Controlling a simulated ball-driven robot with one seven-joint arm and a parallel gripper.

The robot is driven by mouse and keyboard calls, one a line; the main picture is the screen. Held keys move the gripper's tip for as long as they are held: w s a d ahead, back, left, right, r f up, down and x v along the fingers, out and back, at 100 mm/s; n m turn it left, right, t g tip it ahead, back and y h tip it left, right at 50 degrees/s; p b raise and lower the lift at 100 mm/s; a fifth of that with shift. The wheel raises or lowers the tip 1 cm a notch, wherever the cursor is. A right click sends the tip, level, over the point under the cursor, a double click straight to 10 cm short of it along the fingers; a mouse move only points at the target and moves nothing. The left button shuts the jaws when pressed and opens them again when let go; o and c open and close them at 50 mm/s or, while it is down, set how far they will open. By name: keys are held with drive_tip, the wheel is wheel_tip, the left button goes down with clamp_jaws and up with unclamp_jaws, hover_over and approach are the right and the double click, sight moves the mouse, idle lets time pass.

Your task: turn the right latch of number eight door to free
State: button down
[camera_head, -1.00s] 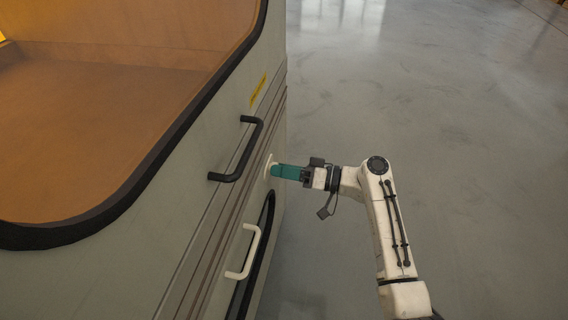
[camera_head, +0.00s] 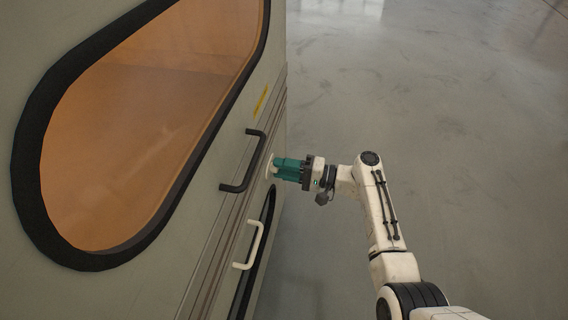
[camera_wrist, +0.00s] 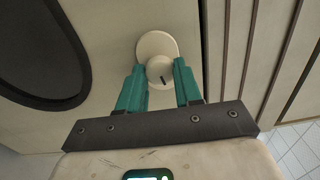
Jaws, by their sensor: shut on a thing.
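The latch is a cream round knob (camera_wrist: 160,68) with a short dark mark on its face. It sits on a cream round plate (camera_wrist: 152,42) on the grey cabinet front. In the head view, only the latch's cream edge (camera_head: 270,166) shows beside the fingers. My gripper (camera_wrist: 159,80) has teal fingers, one on each side of the knob, shut on it. In the head view my gripper (camera_head: 279,168) reaches the cabinet front from the right. The mark is slanted in the wrist view. No door number is readable.
A black handle (camera_head: 243,161) and a white handle (camera_head: 249,246) stick out close to my gripper. A large dark-framed orange window (camera_head: 150,130) fills the left. A small yellow label (camera_head: 261,100) is above. Open grey floor (camera_head: 450,130) lies to the right.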

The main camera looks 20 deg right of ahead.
drive_tip(key=shift+m+p, duration=0.45)
drive_tip(key=shift+m, duration=0.45)
drive_tip(key=c, duration=0.8)
unclamp_jaws()
drive_tip(key=shift+o, duration=0.2)
drive_tip(key=p+v, duration=0.1)
drive_tip(key=v, duration=1)
drive_tip(key=shift+p, duration=0.4)
